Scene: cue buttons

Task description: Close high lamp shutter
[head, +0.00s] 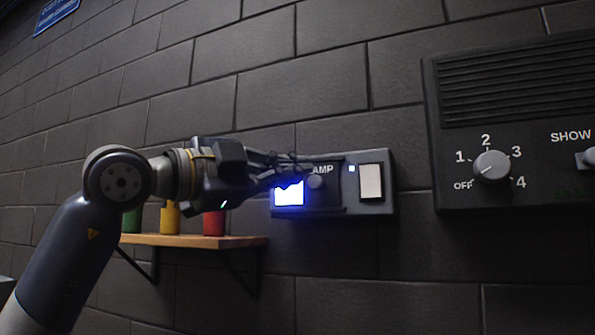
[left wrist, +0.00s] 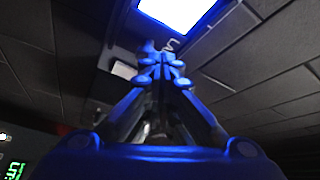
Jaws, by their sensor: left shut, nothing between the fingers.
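The lamp box (head: 386,207) is on the dark block wall in the middle of the head view. Its lamp window (head: 289,196) glows blue-white and is uncovered in its visible part; it shows bright at the top of the left wrist view (left wrist: 178,12). A dark sliding shutter (head: 325,199) with a round knob (head: 315,182) sits right of the window, under the partly hidden lettering "AMP". My left gripper (head: 288,164) is shut and empty, in front of the box's upper left part. Its fingers (left wrist: 160,62) also show in the left wrist view. Contact with the knob cannot be told.
A white rocker plate (head: 371,182) and a small lit blue indicator (head: 352,168) are on the box's right. A dark panel with a numbered dial (head: 492,166) is farther right. A wooden shelf (head: 240,242) with green, yellow and red cups is below my left arm.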

